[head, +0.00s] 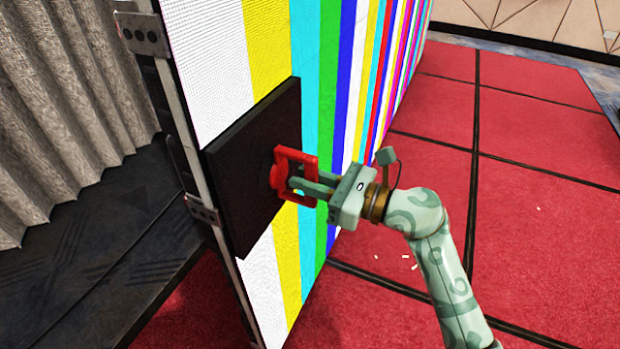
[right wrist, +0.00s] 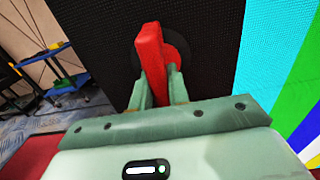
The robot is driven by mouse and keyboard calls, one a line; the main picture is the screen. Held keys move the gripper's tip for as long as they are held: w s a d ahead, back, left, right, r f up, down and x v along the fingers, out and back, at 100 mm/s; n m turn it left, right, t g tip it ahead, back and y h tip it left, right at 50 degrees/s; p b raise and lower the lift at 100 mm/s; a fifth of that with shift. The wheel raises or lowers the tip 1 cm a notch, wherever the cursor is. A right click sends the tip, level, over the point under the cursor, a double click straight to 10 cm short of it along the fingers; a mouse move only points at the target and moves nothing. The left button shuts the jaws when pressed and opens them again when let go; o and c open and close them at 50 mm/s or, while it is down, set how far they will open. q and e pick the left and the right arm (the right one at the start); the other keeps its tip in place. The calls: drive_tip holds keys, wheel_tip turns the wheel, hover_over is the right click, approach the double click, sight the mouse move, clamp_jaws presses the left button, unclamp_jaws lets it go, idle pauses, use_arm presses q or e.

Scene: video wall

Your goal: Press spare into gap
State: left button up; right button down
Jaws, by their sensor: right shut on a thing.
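The spare is a black square panel (head: 240,165) with a red handle (head: 295,178) on its face. In the head view it stands upright at the left part of the lit video wall (head: 335,50), over the white and yellow stripes. My right gripper (head: 308,187) is shut on the red handle. In the right wrist view the fingers hold the handle (right wrist: 150,62) from both sides, with the black panel (right wrist: 110,50) behind. The gap is hidden behind the panel. My left gripper is not in view.
A grey pleated curtain (head: 70,90) and a dark platform (head: 90,240) lie left of the wall's metal edge frame (head: 203,210). Red floor tiles (head: 540,130) spread to the right, with small pale scraps (head: 405,257) on them. A cart (right wrist: 45,75) stands left in the wrist view.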

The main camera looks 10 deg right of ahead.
drive_tip(key=shift+x, duration=0.9)
idle(3.8)
drive_tip(key=shift+s+d+r, duration=0.1)
idle(0.4)
drive_tip(key=shift+v, duration=0.85)
drive_tip(key=shift+d, duration=0.1)
drive_tip(key=shift+v, duration=2.95)
drive_tip(key=c, duration=1.9)
unclamp_jaws()
clamp_jaws()
